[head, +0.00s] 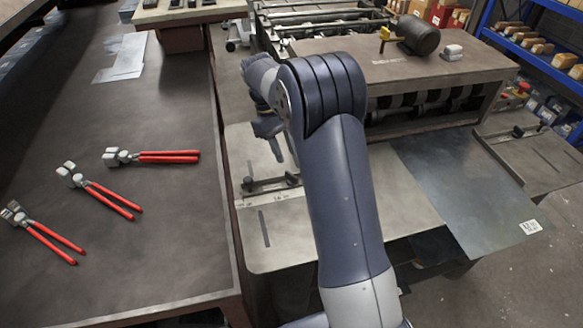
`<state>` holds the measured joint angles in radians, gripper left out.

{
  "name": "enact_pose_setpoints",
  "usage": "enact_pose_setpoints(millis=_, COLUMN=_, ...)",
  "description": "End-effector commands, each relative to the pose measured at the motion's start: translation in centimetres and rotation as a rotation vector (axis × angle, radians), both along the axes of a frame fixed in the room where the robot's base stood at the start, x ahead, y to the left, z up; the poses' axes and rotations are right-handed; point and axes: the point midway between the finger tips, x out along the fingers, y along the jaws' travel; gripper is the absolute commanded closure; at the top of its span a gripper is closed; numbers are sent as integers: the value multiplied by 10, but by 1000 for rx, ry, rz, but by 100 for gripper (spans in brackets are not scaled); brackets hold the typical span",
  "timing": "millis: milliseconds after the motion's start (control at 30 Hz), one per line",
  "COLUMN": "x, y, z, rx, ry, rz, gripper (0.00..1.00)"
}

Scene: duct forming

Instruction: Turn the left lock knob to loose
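A dark guide bar (270,186) lies across the pale metal plate of the machine, with a small black knob (247,183) standing at its left end. Another small dark knob (292,179) shows at its right end, close to my arm. Which way the knobs are turned is too small to tell. My gripper (279,152) points down above the plate, behind the bar and up and to the right of the left knob. It looks apart from that knob. My forearm hides part of the plate, and the fingers are too small and dark to tell open from shut.
Several red-handled pliers (152,157) lie on the dark workbench (150,240) at left. A machine with rollers and a wooden top (400,62) stands behind the plate, with a dark cylindrical tool (418,36) on it. A dark sheet (460,190) lies right of my arm.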

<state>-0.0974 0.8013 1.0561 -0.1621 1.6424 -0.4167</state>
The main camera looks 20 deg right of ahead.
Motion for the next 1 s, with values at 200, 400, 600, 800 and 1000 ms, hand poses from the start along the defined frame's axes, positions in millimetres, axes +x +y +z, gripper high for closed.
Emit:
enact_pose_setpoints(millis=200, x=-15, y=-8, z=-38, rx=0, ry=6, rz=-2, gripper=68)
enact_pose_setpoints(millis=400, x=-22, y=-13, z=-61, rx=-1, ry=2, rz=-1, gripper=68)
enact_pose_setpoints(millis=600, x=-25, y=-14, z=-68, rx=0, ry=1, rz=-1, gripper=68)
enact_pose_setpoints(millis=800, x=-25, y=-14, z=-68, rx=0, ry=0, rz=-1, gripper=69)
enact_pose_setpoints(millis=1000, x=-24, y=-14, z=-68, rx=0, ry=0, rz=-1, gripper=85)
